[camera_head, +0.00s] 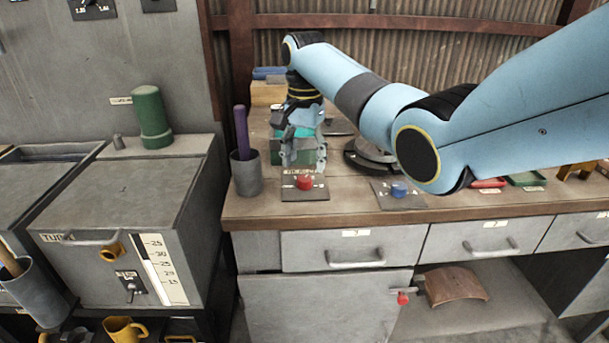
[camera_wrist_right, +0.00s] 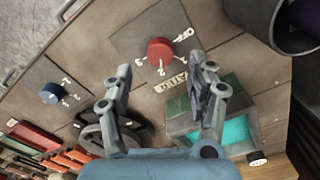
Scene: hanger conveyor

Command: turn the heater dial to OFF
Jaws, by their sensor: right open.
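The red heater dial (camera_head: 304,182) sits on a dark square plate (camera_head: 291,194) on the bench top. In the right wrist view the red dial (camera_wrist_right: 160,52) shows with an OFF mark at its upper right and number marks around its lower side. I cannot tell which mark it points at. My right gripper (camera_head: 304,160) is above and just behind the dial, pointing down. In the wrist view the gripper (camera_wrist_right: 164,78) is open, its fingers apart and empty, with the dial beyond the fingertips. My left gripper is not in view.
A blue dial (camera_head: 399,190) sits on its own plate to the right. A grey cup (camera_head: 246,177) with a purple rod stands close on the left. A green-walled box with teal contents (camera_wrist_right: 234,132) lies beside the fingers. Drawers (camera_head: 330,247) are below the bench edge.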

